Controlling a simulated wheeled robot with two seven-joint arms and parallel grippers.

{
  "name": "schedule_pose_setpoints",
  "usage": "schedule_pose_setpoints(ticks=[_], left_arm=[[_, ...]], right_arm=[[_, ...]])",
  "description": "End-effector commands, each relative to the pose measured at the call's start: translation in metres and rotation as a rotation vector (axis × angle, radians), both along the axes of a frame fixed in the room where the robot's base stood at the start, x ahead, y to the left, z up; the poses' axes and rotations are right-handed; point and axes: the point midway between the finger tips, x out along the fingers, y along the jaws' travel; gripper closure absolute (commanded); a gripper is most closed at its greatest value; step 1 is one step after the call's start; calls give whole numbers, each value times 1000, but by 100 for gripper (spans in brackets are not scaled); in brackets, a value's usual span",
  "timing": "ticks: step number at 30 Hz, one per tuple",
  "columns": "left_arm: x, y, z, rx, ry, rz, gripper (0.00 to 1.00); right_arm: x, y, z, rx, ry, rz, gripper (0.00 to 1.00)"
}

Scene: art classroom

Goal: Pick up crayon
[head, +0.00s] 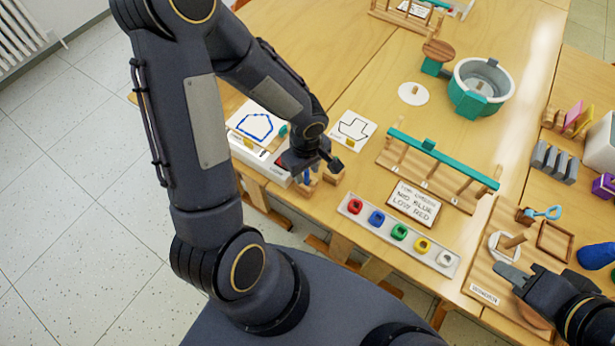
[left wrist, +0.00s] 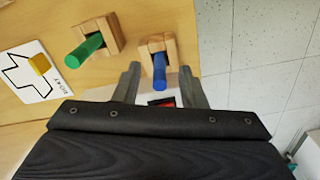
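A blue crayon (left wrist: 159,72) stands in a small wooden block holder (left wrist: 157,48) in the left wrist view. A green crayon (left wrist: 86,48) stands in a second wooden holder (left wrist: 97,38) to its left. My left gripper (left wrist: 160,84) is open, with one finger on each side of the blue crayon; I cannot tell whether either touches it. In the head view my left gripper (head: 318,164) is over the holders at the table's near edge and partly hides them. My right gripper (head: 520,283) is at the lower right, over a wooden board; its finger gap is unclear.
A white card with a drawn outline (head: 353,130) lies beside the holders. A tray of coloured pieces (head: 399,234) and a teal-topped wooden rack (head: 429,172) stand to the right. A round teal-and-white tub (head: 484,78) is further back. Bare tabletop lies at the back left.

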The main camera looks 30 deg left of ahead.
Motion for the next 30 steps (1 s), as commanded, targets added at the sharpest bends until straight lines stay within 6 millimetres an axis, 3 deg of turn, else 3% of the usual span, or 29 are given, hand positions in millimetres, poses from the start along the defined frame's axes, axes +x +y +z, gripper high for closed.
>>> schedule_pose_setpoints(ticks=[4,12,21,30], left_arm=[[0,0,-17,0,0,-1,62],[1,0,-19,0,-2,0,62],[1,0,-18,0,-2,0,100],[1,0,-18,0,-2,0,100]], right_arm=[[0,0,-2,0,0,0,67],[0,0,-2,0,0,0,67],[0,0,-2,0,0,0,67],[0,0,-2,0,0,0,67]])
